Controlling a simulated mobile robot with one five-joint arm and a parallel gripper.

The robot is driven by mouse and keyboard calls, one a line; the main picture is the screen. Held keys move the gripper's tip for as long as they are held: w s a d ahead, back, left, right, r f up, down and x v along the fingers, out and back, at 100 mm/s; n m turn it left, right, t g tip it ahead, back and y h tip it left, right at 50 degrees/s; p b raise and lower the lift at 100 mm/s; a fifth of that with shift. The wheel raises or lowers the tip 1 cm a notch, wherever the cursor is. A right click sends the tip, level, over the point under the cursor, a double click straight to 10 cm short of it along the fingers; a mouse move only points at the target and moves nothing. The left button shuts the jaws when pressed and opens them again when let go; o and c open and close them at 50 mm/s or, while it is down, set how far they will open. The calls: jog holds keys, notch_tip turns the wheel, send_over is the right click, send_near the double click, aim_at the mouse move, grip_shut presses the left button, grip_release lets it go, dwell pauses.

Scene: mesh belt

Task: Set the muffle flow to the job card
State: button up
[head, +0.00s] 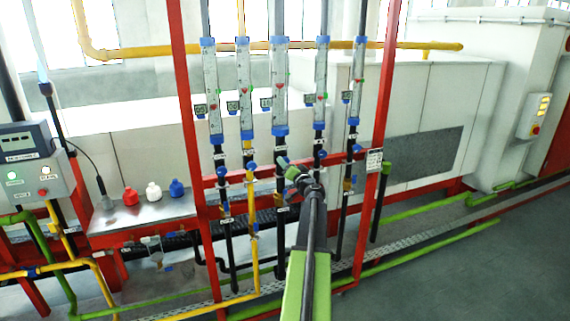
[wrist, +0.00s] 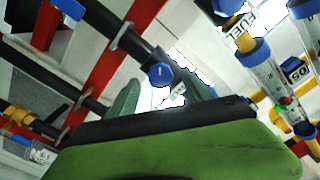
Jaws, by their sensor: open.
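Several upright flow tubes with blue end caps, among them the middle tube (head: 279,90), hang in a row on a red frame. Each has a small dark number tag and coloured marks; which one is the muffle's cannot be told. Blue knobs, such as one on the right (head: 323,154), sit below the tubes. My gripper (head: 288,168) is in front of the middle pipe, below its tube. In the wrist view my gripper (wrist: 162,95) is open, with a blue knob (wrist: 160,75) showing between its fingers; contact cannot be told. A white card (head: 374,161) is on the right post, its text unreadable.
Red posts (head: 186,110) flank the tubes. At left are a control box (head: 30,160) and a metal shelf (head: 140,212) with red, white and blue bottles. Yellow and green pipes (head: 430,248) run low across the front. Grey floor at right (head: 500,270) is clear.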

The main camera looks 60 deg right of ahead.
jog(key=v, duration=1.4)
jog(key=shift+s, duration=0.15)
jog(key=shift+a, duration=0.1)
